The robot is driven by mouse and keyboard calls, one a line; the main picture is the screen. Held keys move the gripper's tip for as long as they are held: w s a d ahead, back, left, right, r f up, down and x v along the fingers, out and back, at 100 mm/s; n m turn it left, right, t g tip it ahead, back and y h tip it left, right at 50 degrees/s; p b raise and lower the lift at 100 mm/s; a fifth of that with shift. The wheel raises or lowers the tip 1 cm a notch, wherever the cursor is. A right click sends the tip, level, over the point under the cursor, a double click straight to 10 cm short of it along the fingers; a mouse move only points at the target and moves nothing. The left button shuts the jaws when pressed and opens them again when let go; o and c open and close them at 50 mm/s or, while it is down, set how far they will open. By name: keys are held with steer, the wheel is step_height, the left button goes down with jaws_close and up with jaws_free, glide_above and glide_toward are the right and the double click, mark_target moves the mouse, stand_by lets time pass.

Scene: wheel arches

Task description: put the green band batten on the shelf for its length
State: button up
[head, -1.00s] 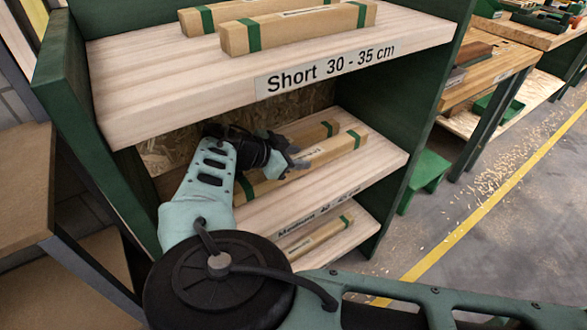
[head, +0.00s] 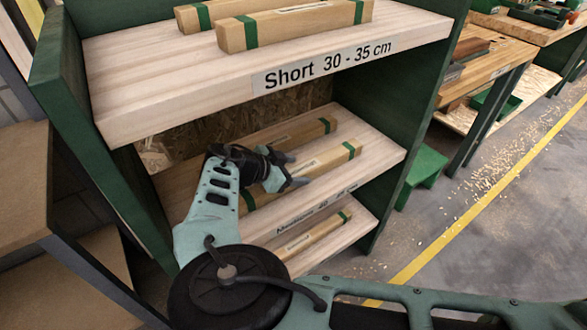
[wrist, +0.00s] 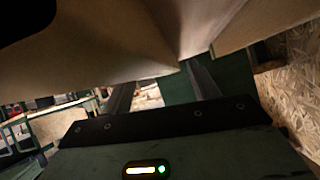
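The shelving unit has a top shelf (head: 180,80) labelled "Short 30 - 35 cm", a middle shelf (head: 375,160) with a partly hidden label reading about "Medium 40", and a lower shelf (head: 340,243). A green-banded batten (head: 325,163) lies lengthwise near the front of the middle shelf, partly hidden by my gripper. A second green-banded batten (head: 290,138) lies behind it. My gripper (head: 293,170) is at the front batten, its fingers apart. In the wrist view my gripper (wrist: 163,85) shows a gap with nothing between the fingers; pale wood fills the top.
Two green-banded battens (head: 290,25) lie on the top shelf and another (head: 315,235) on the lower shelf. The dark green side panel (head: 375,110) bounds the shelves at right.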

steer(key=shift+a+r, duration=0.1)
steer(key=b+v, duration=0.1)
steer(key=v, duration=0.6)
steer(key=shift+s+a+r, duration=0.1)
steer(key=shift+s, duration=0.05)
stand_by(0.4)
